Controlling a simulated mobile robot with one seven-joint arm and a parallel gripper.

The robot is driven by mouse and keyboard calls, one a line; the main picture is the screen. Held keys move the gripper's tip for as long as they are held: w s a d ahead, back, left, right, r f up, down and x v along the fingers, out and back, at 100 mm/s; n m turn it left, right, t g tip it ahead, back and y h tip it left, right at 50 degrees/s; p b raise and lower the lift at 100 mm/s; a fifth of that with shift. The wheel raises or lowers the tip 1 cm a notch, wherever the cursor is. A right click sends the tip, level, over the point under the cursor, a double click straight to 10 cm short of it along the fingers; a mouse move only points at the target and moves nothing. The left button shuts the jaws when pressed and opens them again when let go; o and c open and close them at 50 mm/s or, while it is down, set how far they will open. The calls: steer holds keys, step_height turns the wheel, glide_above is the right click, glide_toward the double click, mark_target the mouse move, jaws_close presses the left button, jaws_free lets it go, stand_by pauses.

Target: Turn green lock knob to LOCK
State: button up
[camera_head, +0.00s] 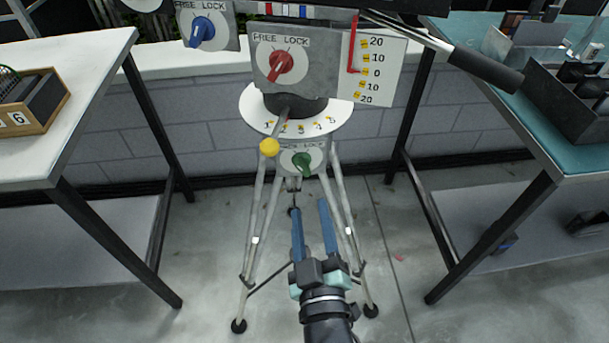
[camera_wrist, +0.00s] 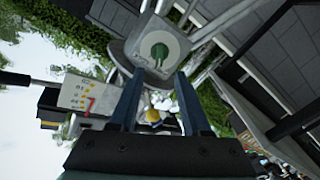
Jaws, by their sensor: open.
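The green lock knob (camera_head: 302,162) sits on a light plate low on the tripod head, under the white numbered dial (camera_head: 258,118). Its plate is partly lettered, with LOCK readable at the right. In the wrist view the green knob (camera_wrist: 159,51) shows on its round white face, beyond and between the fingertips. My gripper (camera_head: 308,203) is open and empty, its two blue fingers pointing up at the plate from below. The fingertips (camera_wrist: 155,75) look apart from the knob. The exact gap cannot be told.
A red knob (camera_head: 281,66) and a blue knob (camera_head: 202,32) are on plates above. A yellow ball-ended lever (camera_head: 269,147) juts out left of the green knob. Tripod legs (camera_head: 340,200) flank my gripper. Tables stand left (camera_head: 75,115) and right (camera_head: 560,140).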

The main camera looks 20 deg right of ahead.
mark_target(303, 171)
steer(key=x, duration=0.8)
steer(key=shift+w+d, duration=0.15)
steer(key=shift+w, duration=0.2)
jaws_close()
